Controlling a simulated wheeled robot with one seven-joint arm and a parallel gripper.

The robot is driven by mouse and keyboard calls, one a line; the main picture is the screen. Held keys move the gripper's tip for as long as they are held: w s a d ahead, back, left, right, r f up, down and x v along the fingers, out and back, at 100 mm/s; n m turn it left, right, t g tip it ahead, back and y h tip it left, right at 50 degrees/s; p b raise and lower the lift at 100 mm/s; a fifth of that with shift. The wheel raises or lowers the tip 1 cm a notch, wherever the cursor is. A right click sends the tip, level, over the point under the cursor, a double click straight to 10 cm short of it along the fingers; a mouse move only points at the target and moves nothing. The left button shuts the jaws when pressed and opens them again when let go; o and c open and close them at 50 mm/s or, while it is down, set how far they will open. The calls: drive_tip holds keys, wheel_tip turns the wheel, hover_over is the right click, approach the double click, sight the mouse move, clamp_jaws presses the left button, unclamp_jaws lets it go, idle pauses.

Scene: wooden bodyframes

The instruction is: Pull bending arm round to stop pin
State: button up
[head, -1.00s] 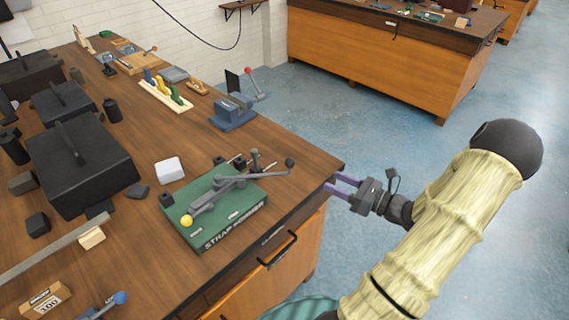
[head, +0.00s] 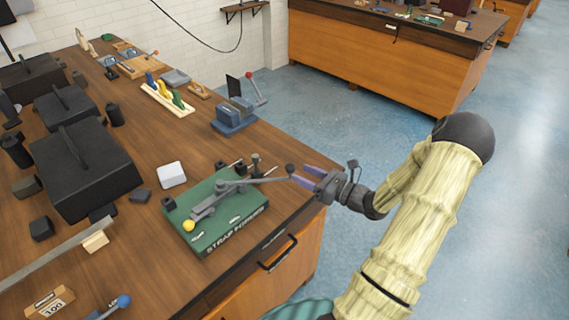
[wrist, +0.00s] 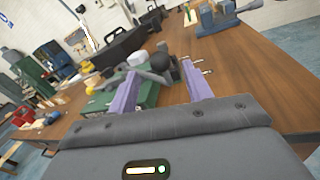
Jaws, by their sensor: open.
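The green strap bender (head: 228,222) lies near the table's front corner. A yellow ball (head: 188,225) sits at the board's left front. Short dark posts (head: 256,159) stand at its back edge; I cannot tell which is the stop pin. My gripper (head: 301,174) is open, its purple fingertips close to the knob. In the wrist view the knob (wrist: 160,62) appears between the fingertips (wrist: 159,78), at or just beyond them; contact cannot be told.
A blue vise-like device (head: 233,118) with a red-knobbed lever stands behind the bender. A white block (head: 171,175) and large black boxes (head: 85,165) lie to the left. The floor (head: 370,140) right of the table is clear.

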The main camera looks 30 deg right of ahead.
drive_tip(key=p+x, duration=0.1)
drive_tip(key=x, duration=0.6)
drive_tip(key=shift+w+a, duration=0.15)
drive_tip(key=shift+w, duration=0.1)
clamp_jaws()
